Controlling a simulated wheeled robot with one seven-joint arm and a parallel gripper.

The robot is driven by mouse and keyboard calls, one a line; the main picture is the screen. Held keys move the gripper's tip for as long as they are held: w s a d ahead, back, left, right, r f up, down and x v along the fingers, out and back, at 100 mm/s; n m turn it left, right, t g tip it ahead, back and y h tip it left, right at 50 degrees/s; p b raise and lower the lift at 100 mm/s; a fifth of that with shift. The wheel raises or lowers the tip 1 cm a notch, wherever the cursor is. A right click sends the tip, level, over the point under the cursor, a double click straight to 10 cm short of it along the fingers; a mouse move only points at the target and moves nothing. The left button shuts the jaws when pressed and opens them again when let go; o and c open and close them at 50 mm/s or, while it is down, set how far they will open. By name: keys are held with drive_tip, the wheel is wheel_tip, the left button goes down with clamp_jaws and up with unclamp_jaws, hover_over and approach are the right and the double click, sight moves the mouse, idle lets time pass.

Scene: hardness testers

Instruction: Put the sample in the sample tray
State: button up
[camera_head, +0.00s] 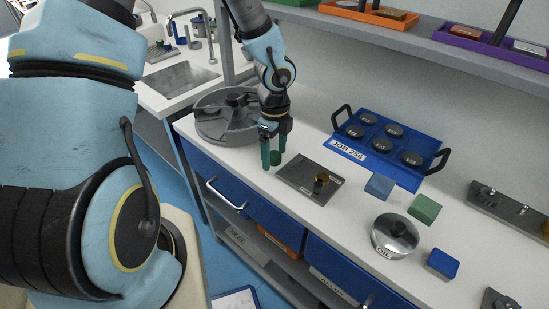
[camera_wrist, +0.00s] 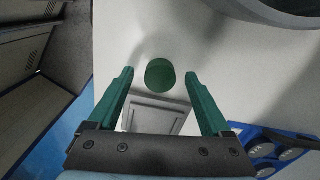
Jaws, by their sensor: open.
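A short green cylinder (camera_head: 275,158), which looks like the sample, stands on the white bench. In the wrist view the green cylinder (camera_wrist: 160,75) appears centred between the fingertips, with gaps on both sides. My gripper (camera_head: 274,160) points down with its green fingers apart, one on each side of the cylinder; it also shows in the wrist view (camera_wrist: 159,80). I cannot tell how far the fingertips are above the bench. A blue tray (camera_head: 347,151) marked JOB 256, with black handles, holds several round grey samples in the head view. Its corner shows in the wrist view (camera_wrist: 250,135).
A round grey basin (camera_head: 215,131) is behind left. A shelf (camera_head: 430,48) overhangs the back.

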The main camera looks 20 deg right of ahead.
drive_tip(key=shift+f, duration=0.1)
clamp_jaws()
idle(0.7)
